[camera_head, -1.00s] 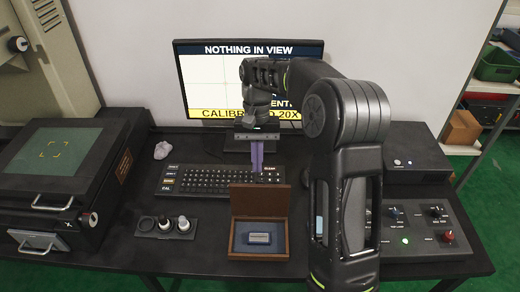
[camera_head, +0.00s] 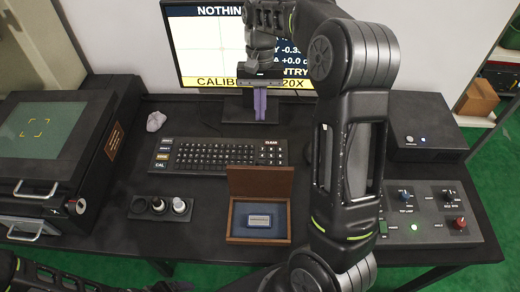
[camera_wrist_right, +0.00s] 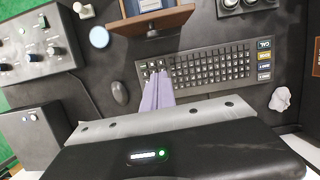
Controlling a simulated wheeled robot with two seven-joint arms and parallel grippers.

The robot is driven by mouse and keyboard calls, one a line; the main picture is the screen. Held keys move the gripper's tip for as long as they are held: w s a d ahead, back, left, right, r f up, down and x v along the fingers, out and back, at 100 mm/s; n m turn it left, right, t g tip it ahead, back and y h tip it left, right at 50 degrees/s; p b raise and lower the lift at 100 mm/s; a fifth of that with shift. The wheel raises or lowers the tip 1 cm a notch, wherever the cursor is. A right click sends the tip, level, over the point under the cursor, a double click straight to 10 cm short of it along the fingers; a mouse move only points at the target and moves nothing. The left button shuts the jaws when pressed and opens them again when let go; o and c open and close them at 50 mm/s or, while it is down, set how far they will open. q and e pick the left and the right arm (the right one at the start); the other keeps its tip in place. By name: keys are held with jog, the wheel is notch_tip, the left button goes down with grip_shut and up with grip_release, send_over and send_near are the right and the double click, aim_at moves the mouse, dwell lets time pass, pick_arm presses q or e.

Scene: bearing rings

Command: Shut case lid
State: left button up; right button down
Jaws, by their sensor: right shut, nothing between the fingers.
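The wooden case (camera_head: 232,222) stands open on the desk, with its brown lid (camera_head: 260,181) raised at the back edge. A small grey block (camera_head: 259,221) lies on the blue lining inside. My right gripper (camera_head: 260,118) has purple fingers shut with nothing between them. It hangs beyond the lid, in front of the monitor, apart from the case. In the right wrist view the fingers (camera_wrist_right: 156,98) point over the keyboard, and the lid (camera_wrist_right: 152,24) shows near the top. My left gripper is not visible; dark parts of my arm show at the bottom left.
A keyboard (camera_head: 215,155) lies behind the case. A holder with small round pieces (camera_head: 160,208) stands left of it, and a control box (camera_head: 435,215) right. A monitor (camera_head: 205,50) stands at the back. A mouse (camera_wrist_right: 119,93) shows in the right wrist view.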

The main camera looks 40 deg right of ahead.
aim_at(260, 178)
jog(key=s+a+f, duration=0.3)
jog(key=s+f, duration=0.2)
jog(key=f, duration=0.4)
jog(key=shift+a+b, duration=0.35)
jog(key=shift+b, duration=0.1)
jog(key=shift+s, duration=0.15)
